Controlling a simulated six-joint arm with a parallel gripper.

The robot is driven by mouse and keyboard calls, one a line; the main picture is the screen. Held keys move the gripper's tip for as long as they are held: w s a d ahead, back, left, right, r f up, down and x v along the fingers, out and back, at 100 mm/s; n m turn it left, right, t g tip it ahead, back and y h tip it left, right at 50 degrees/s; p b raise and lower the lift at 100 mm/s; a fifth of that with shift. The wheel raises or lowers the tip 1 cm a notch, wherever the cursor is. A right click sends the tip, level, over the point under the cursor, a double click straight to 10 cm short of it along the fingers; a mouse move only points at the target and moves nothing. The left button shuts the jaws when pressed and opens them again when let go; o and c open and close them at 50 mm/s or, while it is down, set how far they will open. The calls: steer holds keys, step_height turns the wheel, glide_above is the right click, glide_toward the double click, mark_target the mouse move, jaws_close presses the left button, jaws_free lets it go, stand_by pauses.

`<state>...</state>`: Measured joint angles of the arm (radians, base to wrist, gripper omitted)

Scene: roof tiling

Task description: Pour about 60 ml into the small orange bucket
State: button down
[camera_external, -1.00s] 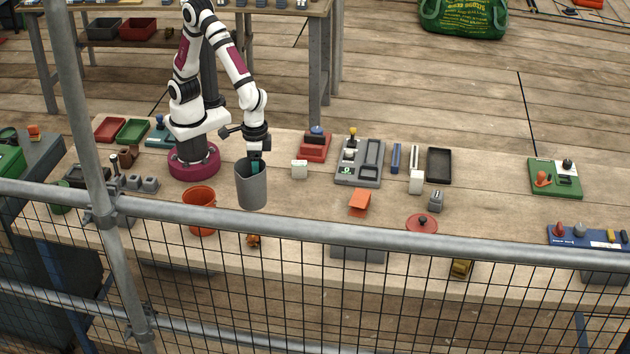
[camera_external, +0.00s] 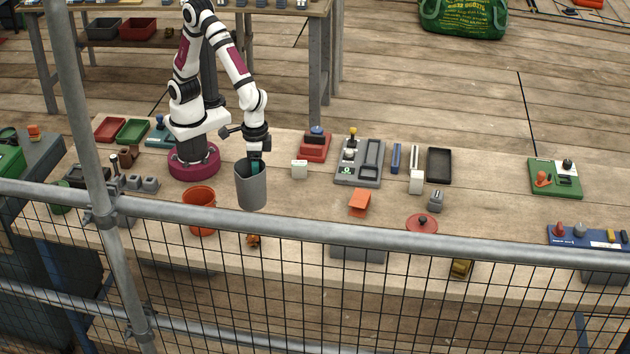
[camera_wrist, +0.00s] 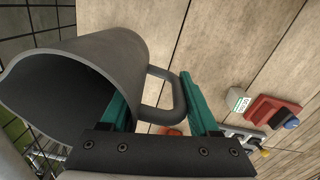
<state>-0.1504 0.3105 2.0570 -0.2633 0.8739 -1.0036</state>
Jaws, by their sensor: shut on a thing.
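A grey jug (camera_external: 252,190) stands roughly upright below my wrist in the outside view; I cannot tell whether it touches the table. My gripper (camera_external: 254,166) is shut on its handle. In the wrist view the teal fingers of my gripper (camera_wrist: 157,92) sit either side of the handle, and the jug (camera_wrist: 122,52) lies left with its mouth facing left. Its inside is dark and I see no contents. The orange bucket (camera_external: 199,196) stands just left of the jug, apart from it, open upward, its lower part crossed by the fence rail. Its contents cannot be made out.
A small white block (camera_external: 299,169) and a red box with a blue top (camera_external: 314,147) stand to the right. An orange angled piece (camera_external: 359,203) and a red lid (camera_external: 422,223) lie farther right. A metal rail (camera_external: 330,233) and mesh cross the foreground.

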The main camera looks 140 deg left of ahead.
mark_target(244, 169)
steer(key=shift+w+a+f+m, duration=0.15)
steer(key=shift+f+m, duration=0.45)
steer(key=shift+m, duration=0.5)
steer(key=f+m, duration=0.2)
steer(key=m, duration=0.2)
steer(key=a+f+m, duration=0.1)
steer(key=f+m, duration=0.1)
steer(key=m, duration=0.2)
steer(key=f+m, duration=0.3)
steer(key=m, duration=0.1)
steer(key=shift+w+a+m+g, duration=0.2)
steer(key=shift+w+m+g, duration=0.1)
steer(key=shift+w+m, duration=0.1)
steer(key=f+m, duration=0.1)
steer(key=m, duration=0.1)
steer(key=shift+a+f+m, duration=0.1)
steer(key=shift+m, duration=0.3)
